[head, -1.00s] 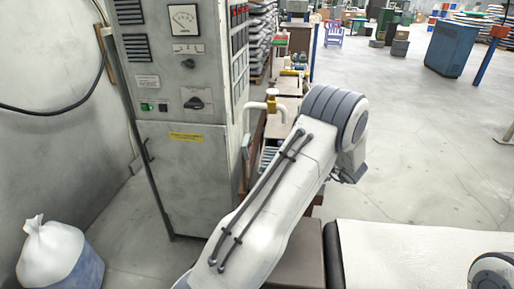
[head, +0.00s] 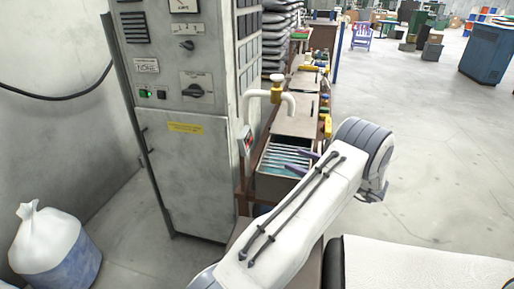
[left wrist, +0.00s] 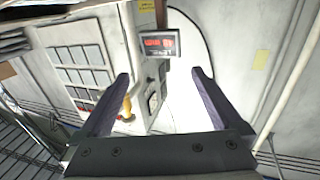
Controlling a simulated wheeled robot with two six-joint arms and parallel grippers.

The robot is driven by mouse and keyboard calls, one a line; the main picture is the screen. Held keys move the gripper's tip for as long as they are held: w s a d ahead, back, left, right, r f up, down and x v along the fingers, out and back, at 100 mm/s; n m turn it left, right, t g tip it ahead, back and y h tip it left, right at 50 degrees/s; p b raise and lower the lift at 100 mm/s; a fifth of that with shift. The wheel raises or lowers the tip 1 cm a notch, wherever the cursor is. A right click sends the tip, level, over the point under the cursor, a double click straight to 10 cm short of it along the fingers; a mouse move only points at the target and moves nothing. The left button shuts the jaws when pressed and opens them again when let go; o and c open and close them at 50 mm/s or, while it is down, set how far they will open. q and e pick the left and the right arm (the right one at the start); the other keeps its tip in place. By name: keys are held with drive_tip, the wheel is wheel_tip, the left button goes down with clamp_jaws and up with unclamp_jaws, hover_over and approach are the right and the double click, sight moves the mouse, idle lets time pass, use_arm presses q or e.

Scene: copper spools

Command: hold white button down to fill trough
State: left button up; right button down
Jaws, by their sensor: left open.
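My left gripper (head: 303,162) is open, its dark purple fingers showing beside my white arm. In the left wrist view its fingers (left wrist: 160,76) are spread apart with nothing between them. An open grey trough (head: 270,188) with bluish, plate-like contents lies just behind the fingers; my arm hides part of it. A white pipe with a yellow fitting (head: 277,94) stands over the far end of the trough. A display with red digits (left wrist: 158,44) shows ahead of the fingers in the left wrist view. I cannot make out a white button for certain. My right gripper is out of view.
A tall grey cabinet (head: 185,150) with knobs and a green-lit button (head: 145,93) stands left of the trough. A white sack (head: 48,240) sits on the floor at lower left. A pale-topped surface (head: 420,265) is at lower right. Open floor lies beyond.

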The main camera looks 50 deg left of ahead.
use_arm(q)
drive_tip(key=p+x, duration=0.1)
drive_tip(key=x, duration=0.8)
drive_tip(key=shift+a+f, duration=0.15)
drive_tip(key=shift+a, duration=0.1)
drive_tip(key=shift+w, duration=0.15)
drive_tip(key=v, duration=1)
drive_tip(key=shift+b, duration=0.45)
